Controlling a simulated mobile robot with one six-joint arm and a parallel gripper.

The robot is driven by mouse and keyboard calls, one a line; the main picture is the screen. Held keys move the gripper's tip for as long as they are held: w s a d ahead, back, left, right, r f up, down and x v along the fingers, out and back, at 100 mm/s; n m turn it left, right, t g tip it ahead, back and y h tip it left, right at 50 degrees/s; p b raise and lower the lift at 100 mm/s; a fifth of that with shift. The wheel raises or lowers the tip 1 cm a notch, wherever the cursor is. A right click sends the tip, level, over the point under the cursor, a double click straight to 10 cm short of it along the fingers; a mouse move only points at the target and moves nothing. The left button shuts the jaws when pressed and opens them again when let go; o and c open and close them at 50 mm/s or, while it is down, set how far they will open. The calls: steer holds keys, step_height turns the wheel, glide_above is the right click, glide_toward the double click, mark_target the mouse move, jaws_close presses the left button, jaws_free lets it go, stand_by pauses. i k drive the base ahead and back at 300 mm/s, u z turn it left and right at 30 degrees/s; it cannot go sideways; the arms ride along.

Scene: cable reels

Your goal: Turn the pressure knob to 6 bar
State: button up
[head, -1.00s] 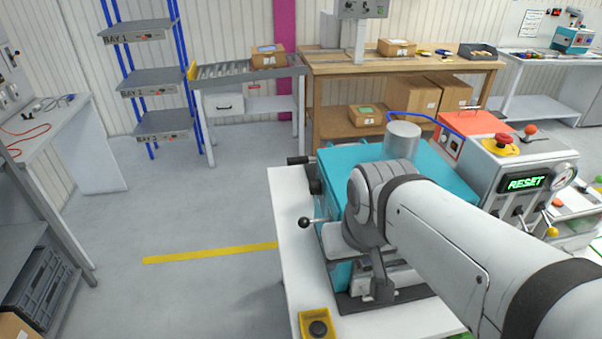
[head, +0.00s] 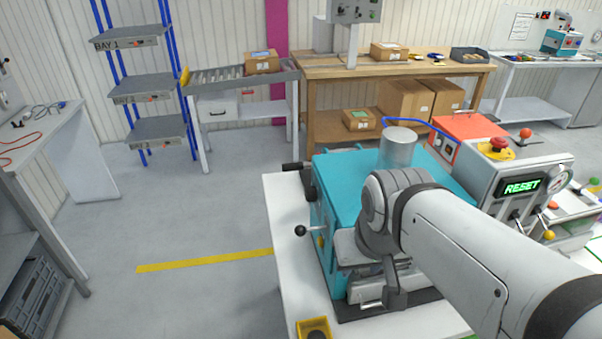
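A teal machine (head: 345,175) stands on a white bench, with a grey cylinder (head: 398,148) on top. A grey control box (head: 480,178) at its right carries a green RESET display (head: 521,187) and a round pressure gauge (head: 557,181), whose reading is too small to tell. I cannot make out which control is the pressure knob. My arm crosses in front of the machine from the lower right. My gripper (head: 392,292) seems to be the dark part below the wrist, low before the machine's front; its fingers are not clear. I cannot see it touching anything.
A black-balled lever (head: 301,231) and a black handle (head: 292,167) stick out at the machine's left. A red emergency button (head: 498,144) and small levers are on the control box. A yellow box (head: 313,326) sits on the bench's near edge. Floor at left is clear.

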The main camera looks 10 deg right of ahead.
mark_target(310, 192)
steer(key=z, duration=0.25)
steer(key=k, duration=1.75)
steer(key=u, duration=0.8)
steer(key=i, duration=1.65)
steer(key=u, duration=0.05)
